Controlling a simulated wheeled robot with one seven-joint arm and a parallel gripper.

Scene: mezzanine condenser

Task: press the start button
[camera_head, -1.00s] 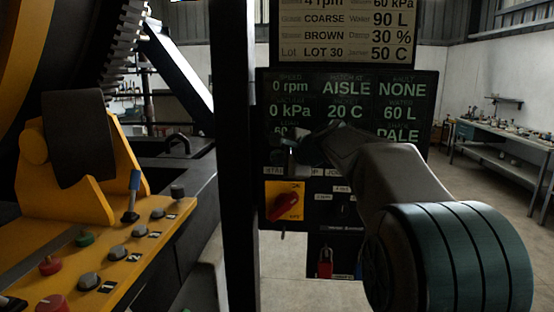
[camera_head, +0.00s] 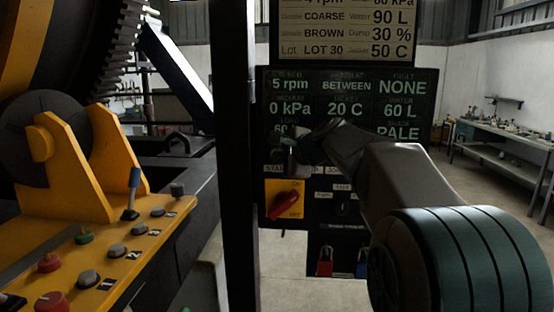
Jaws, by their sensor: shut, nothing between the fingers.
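The dark control panel (camera_head: 273,233) stands at centre, under a display reading 5 rpm and BETWEEN. A label beginning "STA" (camera_head: 272,169) shows on it at the left, partly covered by my gripper. My gripper (camera_head: 288,155) is shut and empty, in front of the panel just above that label. No start button is plainly visible; the gripper and wrist cover the area around the label. I cannot tell whether the fingertips touch the panel.
A red rotary switch (camera_head: 284,205) on a yellow plate sits below my gripper, with red (camera_head: 325,263) and blue (camera_head: 361,264) padlocks lower. A yellow console (camera_head: 150,228) with buttons and a blue-tipped lever (camera_head: 134,187) is at left. A black post (camera_head: 237,150) stands between.

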